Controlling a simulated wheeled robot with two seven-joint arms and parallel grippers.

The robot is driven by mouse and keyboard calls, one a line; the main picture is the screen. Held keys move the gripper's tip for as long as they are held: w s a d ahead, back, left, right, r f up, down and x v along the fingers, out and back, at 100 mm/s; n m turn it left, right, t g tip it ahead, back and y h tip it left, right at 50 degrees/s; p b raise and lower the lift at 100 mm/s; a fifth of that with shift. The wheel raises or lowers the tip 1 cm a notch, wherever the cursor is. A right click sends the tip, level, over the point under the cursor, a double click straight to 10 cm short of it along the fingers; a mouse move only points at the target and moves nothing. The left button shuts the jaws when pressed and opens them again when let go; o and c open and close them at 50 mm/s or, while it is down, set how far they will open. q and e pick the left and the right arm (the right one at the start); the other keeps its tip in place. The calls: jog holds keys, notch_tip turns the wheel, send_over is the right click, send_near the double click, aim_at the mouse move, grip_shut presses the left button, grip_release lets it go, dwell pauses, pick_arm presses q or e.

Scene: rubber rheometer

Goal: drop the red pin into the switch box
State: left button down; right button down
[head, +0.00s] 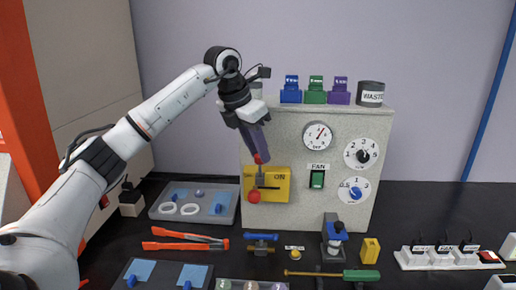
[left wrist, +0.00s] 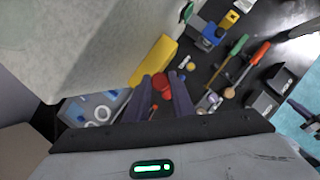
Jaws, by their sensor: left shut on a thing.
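My left gripper (head: 259,153) points down in front of the grey panel, its purple-grey fingers shut on the red pin (head: 258,158), whose red end shows at the fingertips. The yellow switch box (head: 281,184), marked ON, is fixed low on the panel just below the pin. A grey lever piece and a red ball (head: 254,197) show at its front. In the left wrist view the fingers (left wrist: 160,84) frame two red round shapes close together, beside the yellow box (left wrist: 152,62); I cannot tell how far apart pin and box are. My right gripper is not in view.
The panel (head: 280,135) carries dials, a green fan switch and coloured blocks on top, with a waste cup (head: 371,93). A grey tray (head: 227,213) with white rings lies at its left. Red-handled pliers (head: 185,238), a green-handled tool and small parts cover the dark table in front.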

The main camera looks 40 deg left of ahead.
aim_at(256, 157)
pick_arm(q)
jog(key=shift+f+b, duration=0.95)
jog(key=shift+f, duration=0.95)
jog(key=c, duration=1.4)
grip_release()
jog(key=shift+c, duration=0.2)
jog(key=shift+r, duration=0.15)
notch_tip(256, 157, up, 3)
jog(key=p, duration=0.3)
jog(key=shift+r+p, duration=0.7)
jog(key=shift+r, duration=0.25)
